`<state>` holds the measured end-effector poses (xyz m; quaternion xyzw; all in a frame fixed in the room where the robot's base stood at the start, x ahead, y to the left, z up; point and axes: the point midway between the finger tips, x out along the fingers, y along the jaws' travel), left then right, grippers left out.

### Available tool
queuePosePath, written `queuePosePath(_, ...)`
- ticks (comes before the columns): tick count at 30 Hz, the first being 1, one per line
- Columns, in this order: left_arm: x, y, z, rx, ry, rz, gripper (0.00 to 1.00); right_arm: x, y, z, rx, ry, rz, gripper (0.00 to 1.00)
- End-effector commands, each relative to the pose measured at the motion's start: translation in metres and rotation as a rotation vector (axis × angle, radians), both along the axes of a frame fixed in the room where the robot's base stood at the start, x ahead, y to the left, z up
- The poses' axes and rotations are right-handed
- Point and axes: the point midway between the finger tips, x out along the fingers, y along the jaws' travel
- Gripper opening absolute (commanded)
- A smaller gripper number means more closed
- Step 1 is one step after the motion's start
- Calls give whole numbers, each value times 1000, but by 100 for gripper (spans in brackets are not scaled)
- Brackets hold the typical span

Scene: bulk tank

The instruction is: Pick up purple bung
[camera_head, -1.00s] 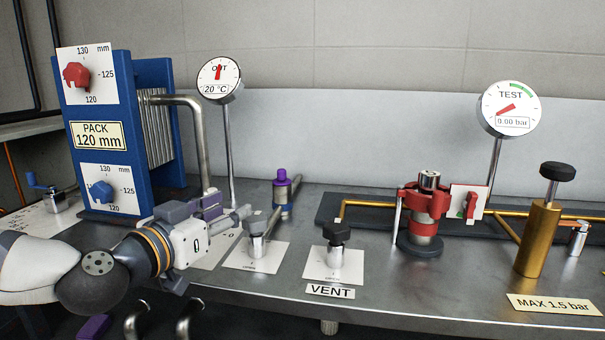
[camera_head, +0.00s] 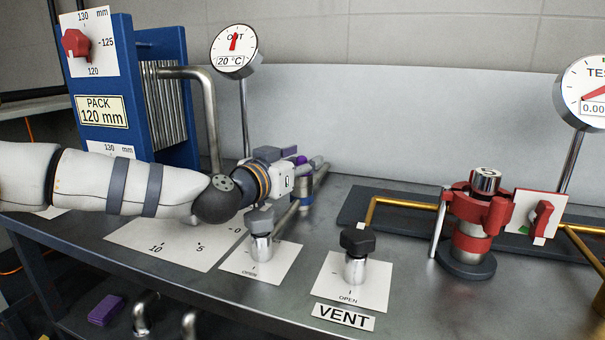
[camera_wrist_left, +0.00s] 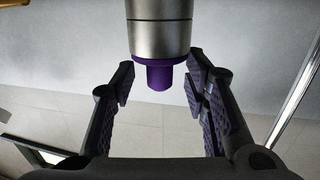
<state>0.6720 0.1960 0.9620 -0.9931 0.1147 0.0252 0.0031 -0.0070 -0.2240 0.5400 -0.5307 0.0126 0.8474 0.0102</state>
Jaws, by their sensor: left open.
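The purple bung (camera_wrist_left: 158,75) sits in the end of a steel pipe stub (camera_wrist_left: 159,35) in the left wrist view. That view appears upside down, with the bung below the stub. My left gripper (camera_wrist_left: 160,82) is open, with one purple-padded finger on each side of the bung and a visible gap on both sides. In the head view the bung (camera_head: 301,160) shows only as a small purple patch, mostly hidden by my left gripper (camera_head: 303,164). My right gripper is not in view.
A black-knobbed valve (camera_head: 261,235) stands close in front of my left gripper, and the VENT valve (camera_head: 355,255) is to its right. The blue plate pack (camera_head: 125,85) and a bent pipe (camera_head: 209,120) are behind my arm. A dial gauge (camera_head: 234,50) stands behind the stub.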

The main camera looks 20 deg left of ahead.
Motion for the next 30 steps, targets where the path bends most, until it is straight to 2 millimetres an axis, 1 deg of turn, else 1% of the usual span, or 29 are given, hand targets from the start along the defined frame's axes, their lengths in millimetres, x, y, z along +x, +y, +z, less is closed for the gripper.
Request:
queuePosePath(2, 4, -1, -1, 0, 1, -1, 41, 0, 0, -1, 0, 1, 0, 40)
queuePosePath(7, 4, -1, 1, 0, -1, -1, 41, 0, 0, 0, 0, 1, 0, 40)
queuePosePath(8, 4, -1, 1, 0, -1, -1, 35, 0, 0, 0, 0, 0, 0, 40)
queuePosePath(9, 4, -1, 1, 0, -1, -1, 25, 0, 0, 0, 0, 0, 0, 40)
queuePosePath(11, 4, -1, 1, 0, 0, -1, 12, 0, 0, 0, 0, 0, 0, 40)
queuePosePath(12, 4, -1, 0, 0, 0, -1, 3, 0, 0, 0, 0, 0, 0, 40)
queuePosePath(13, 4, -1, 0, 0, 0, -1, 0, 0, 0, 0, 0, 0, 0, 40)
queuePosePath(23, 4, -1, 2, 0, 0, -1, 0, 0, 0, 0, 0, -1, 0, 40)
queuePosePath(26, 4, -1, 13, 0, -3, 0, 0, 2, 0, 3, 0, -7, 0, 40)
queuePosePath(29, 3, -1, 35, 1, -7, -1, 0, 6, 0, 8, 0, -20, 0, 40)
queuePosePath(30, -1, 2, 47, 1, -10, 0, 0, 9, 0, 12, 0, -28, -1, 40)
